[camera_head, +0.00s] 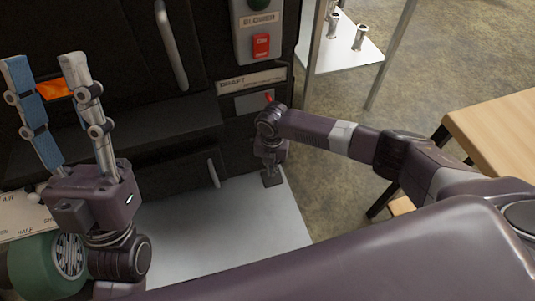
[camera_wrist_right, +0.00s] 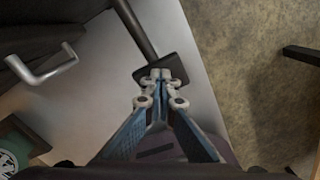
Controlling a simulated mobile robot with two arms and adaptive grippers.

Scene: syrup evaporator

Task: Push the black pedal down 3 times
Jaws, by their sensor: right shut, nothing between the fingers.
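The black pedal (camera_wrist_right: 176,68) is a flat dark plate on a bar, low over the pale metal floor plate. It also shows in the head view (camera_head: 273,181), partly covered by my right gripper. My right gripper (camera_wrist_right: 160,74) is shut and empty, pointing down. Its fingertips overlap the pedal in the right wrist view; I cannot tell whether they touch it. In the head view its fingers are mostly hidden by its own wrist. My left gripper (camera_head: 44,62) is open and points upward at the left, away from the pedal.
The dark evaporator front (camera_head: 165,115) stands behind, with door handles (camera_head: 171,45) and a red switch (camera_head: 261,45) under a blower label. A green blower (camera_head: 35,270) is at lower left. A wooden table (camera_head: 500,130) stands right. The pale floor plate (camera_head: 215,240) is mostly bare.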

